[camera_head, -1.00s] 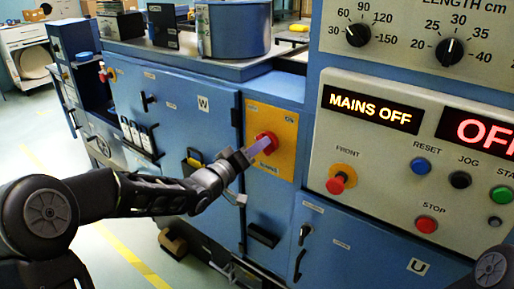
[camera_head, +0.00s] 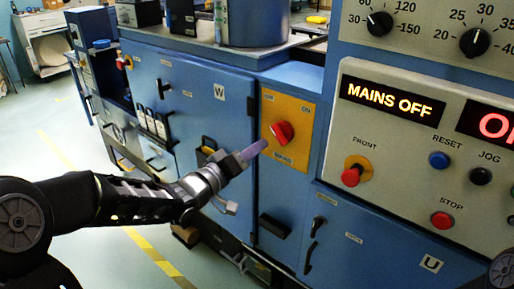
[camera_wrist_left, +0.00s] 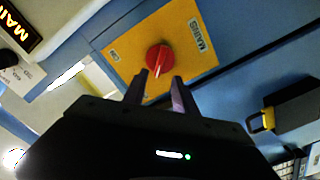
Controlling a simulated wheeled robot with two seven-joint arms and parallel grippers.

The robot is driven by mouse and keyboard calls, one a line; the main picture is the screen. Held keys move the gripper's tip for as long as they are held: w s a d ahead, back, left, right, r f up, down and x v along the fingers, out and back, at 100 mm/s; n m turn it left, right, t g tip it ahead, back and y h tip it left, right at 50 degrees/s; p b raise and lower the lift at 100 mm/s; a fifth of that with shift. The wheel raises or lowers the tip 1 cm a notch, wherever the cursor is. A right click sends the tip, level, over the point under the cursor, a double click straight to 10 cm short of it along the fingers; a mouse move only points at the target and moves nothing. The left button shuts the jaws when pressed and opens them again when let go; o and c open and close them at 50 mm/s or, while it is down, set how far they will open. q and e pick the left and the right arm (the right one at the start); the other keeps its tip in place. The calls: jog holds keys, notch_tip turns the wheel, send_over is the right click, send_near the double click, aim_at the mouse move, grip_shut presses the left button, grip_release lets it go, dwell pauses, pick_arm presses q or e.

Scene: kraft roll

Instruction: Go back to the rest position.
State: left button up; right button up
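The red rotary mains switch (camera_head: 282,132) sits on a yellow plate (camera_head: 300,108) on the blue cabinet. My left gripper (camera_head: 256,151) is just in front of the switch and to its left, apart from it in the head view. In the left wrist view, the two fingers (camera_wrist_left: 162,95) are spread with nothing between them, and the red switch (camera_wrist_left: 159,58) is beyond their tips. My right gripper is out of view; only part of that arm shows at the bottom right corner.
The lit display (camera_head: 390,105) reads MAINS OFF. The control panel on the right carries a red FRONT knob (camera_head: 351,176) and several buttons. Blue cabinet doors with black handles lie behind my left arm. Open floor with yellow lines is at the left.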

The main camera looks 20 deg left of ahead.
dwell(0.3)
pick_arm(q)
jog(key=s+d+f+m+g+y, duration=0.1)
jog(key=s+f+g+y, duration=0.15)
jog(key=f, duration=0.95)
jog(key=s+f+g+y, duration=0.1)
jog(key=s+f+g, duration=0.25)
jog(key=f, duration=0.85)
jog(key=s+d+f+m+g+p, duration=0.1)
jog(key=s+d+f+g, duration=0.4)
jog(key=s+f, duration=0.5)
jog(key=s+d+f+m+g+p, duration=0.1)
jog(key=s+d+f+g, duration=0.4)
jog(key=s, duration=1.2)
jog(key=d+f+h, duration=0.1)
jog(key=d+f, duration=0.2)
jog(key=f, duration=0.3)
